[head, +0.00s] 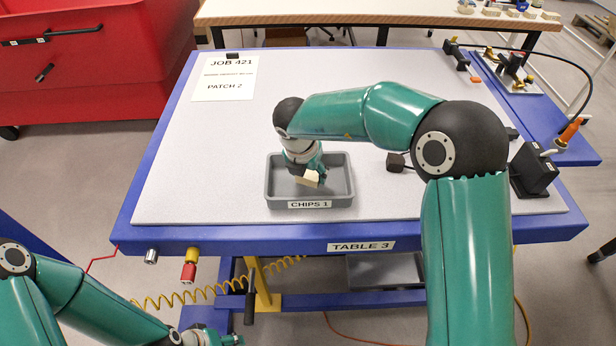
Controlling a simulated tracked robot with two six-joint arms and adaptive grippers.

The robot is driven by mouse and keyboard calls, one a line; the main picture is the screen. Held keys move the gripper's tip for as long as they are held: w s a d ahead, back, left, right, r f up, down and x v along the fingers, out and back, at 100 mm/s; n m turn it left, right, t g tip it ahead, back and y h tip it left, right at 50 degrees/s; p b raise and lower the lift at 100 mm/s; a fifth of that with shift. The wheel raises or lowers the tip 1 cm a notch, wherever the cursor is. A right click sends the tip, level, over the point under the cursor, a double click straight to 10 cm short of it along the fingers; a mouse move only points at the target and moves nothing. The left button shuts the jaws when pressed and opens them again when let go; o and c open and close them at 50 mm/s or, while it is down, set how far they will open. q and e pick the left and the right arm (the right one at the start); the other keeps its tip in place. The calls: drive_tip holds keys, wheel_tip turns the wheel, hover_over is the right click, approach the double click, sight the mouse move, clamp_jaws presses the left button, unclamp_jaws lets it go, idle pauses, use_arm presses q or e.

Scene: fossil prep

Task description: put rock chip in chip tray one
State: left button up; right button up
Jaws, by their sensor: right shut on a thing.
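A grey tray labelled CHIPS 1 (343,187) stands near the front of the table with the TABLE 3 label. My right gripper (309,180) reaches down over the tray from above and is shut on a pale beige rock chip (307,179). The chip is over or inside the tray's opening; I cannot tell whether it touches the tray floor.
A JOB 421 sheet (226,78) lies at the table's back left. A black holder (533,170) stands at the right, and a small dark block (396,162) lies right of the tray. A red bin (90,60) is at far left. The table's left side is clear.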

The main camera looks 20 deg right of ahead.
drive_tip(key=shift+f, duration=1.15)
drive_tip(key=shift+f, duration=0.1)
drive_tip(key=o, duration=1.3)
drive_tip(key=shift+c, duration=0.2)
drive_tip(key=v, duration=1.2)
